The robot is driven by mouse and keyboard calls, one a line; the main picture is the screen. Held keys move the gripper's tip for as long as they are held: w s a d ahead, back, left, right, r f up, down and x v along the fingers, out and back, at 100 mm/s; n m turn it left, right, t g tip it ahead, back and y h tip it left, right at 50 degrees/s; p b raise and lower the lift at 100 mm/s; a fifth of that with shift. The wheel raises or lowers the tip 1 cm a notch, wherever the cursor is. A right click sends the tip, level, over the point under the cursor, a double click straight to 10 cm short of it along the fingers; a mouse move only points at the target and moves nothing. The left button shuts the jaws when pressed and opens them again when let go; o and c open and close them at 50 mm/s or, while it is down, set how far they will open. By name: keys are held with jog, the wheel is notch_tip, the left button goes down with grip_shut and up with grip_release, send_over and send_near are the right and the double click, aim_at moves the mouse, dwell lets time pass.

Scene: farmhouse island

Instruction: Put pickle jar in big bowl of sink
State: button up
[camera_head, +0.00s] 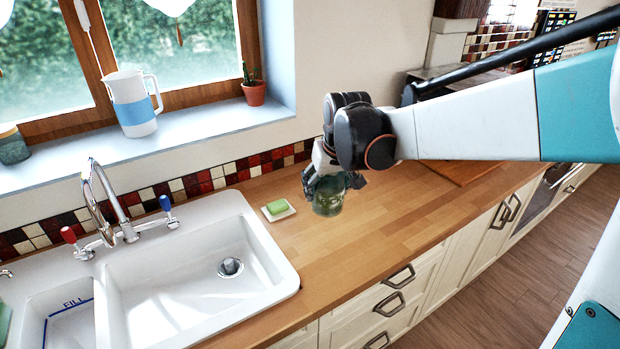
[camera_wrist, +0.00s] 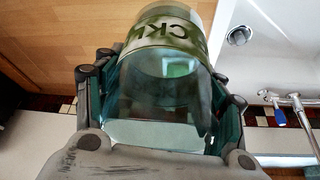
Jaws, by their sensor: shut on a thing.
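The pickle jar (camera_head: 328,203) is a green glass jar; in the wrist view the jar (camera_wrist: 165,50) shows a pale label band with the letters "CKL". My gripper (camera_head: 335,185) is shut on it, with a finger on each side of the glass in the wrist view (camera_wrist: 165,105). The jar is over the wooden counter, to the right of the sink; whether it touches the counter I cannot tell. The big bowl of the sink (camera_head: 165,305) is the white right-hand basin with a round drain, and it looks empty.
A soap dish with green soap (camera_head: 278,209) sits between the sink and the jar. The tap (camera_head: 105,205) stands behind the sink. The small basin (camera_head: 70,325) is at the left. A wooden board (camera_head: 460,172) lies further right. A white pitcher (camera_head: 133,103) and potted cactus (camera_head: 253,92) stand on the windowsill.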

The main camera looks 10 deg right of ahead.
jog(key=w+a+f+n+y+b, duration=0.1)
jog(key=w+a+f+n+b, duration=0.15)
jog(key=a+f, duration=0.45)
jog(key=w+a+f+n+y+b, duration=0.1)
jog(key=w+a+f+n, duration=0.15)
jog(key=a+f, duration=0.45)
jog(key=n+g+y+b, duration=0.15)
jog(key=n+b, duration=0.25)
jog(key=b, duration=0.4)
send_over(153, 312)
jog(key=f, duration=1.3)
jog(key=shift+w+d+f, duration=0.1)
jog(key=shift+d, duration=0.3)
jog(key=f+b, duration=0.1)
jog(key=a+f, duration=0.1)
jog(key=f, duration=0.1)
jog(key=shift+b, duration=0.35)
jog(key=shift+d+f, duration=0.1)
jog(key=shift+f, duration=0.25)
jog(key=shift+r, duration=0.15)
